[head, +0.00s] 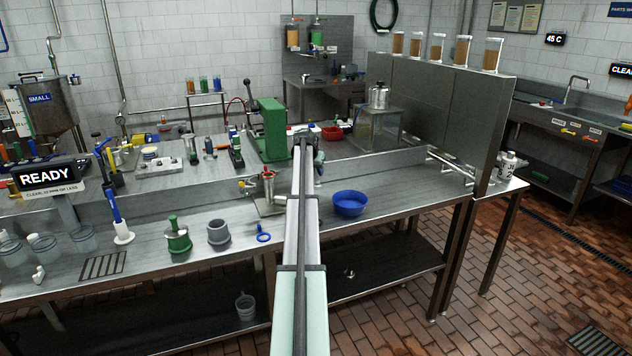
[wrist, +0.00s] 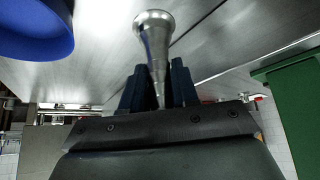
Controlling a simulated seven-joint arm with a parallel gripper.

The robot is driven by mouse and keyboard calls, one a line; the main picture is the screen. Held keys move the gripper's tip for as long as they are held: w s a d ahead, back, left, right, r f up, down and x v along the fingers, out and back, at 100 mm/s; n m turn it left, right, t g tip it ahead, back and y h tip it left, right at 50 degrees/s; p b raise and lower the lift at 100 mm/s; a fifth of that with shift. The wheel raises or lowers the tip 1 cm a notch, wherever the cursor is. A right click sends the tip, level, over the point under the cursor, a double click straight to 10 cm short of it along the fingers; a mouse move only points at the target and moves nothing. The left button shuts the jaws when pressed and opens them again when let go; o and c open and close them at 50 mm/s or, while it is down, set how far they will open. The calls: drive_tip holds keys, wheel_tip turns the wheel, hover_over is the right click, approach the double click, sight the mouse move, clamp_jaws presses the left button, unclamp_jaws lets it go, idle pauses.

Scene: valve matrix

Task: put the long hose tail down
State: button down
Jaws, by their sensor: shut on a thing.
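The long hose tail (wrist: 154,38) is a shiny metal piece with a flared round end and a narrower ribbed shank. It shows in the wrist view between the dark fingers of my gripper (wrist: 158,82), which is shut on it. The flared end sticks out past the fingertips, and a metal worktop shows behind it. I cannot tell how far it is from that surface. In the head view my arm reaches over the bench and hides most of the gripper; I cannot make out the hose tail there.
A blue bowl (head: 349,203) stands on the front bench right of my arm; it shows in the wrist view too (wrist: 30,28). A green press (head: 270,130) stands left of the arm's end. A red bowl (head: 332,133) and glass tank (head: 378,127) are behind. Bench right of the blue bowl is clear.

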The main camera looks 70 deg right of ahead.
sight(315, 176)
drive_tip(key=shift+f, duration=2.1)
drive_tip(key=shift+f, duration=0.15)
drive_tip(key=c, duration=0.8)
unclamp_jaws()
drive_tip(key=shift+c, duration=0.2)
drive_tip(key=v, duration=1.2)
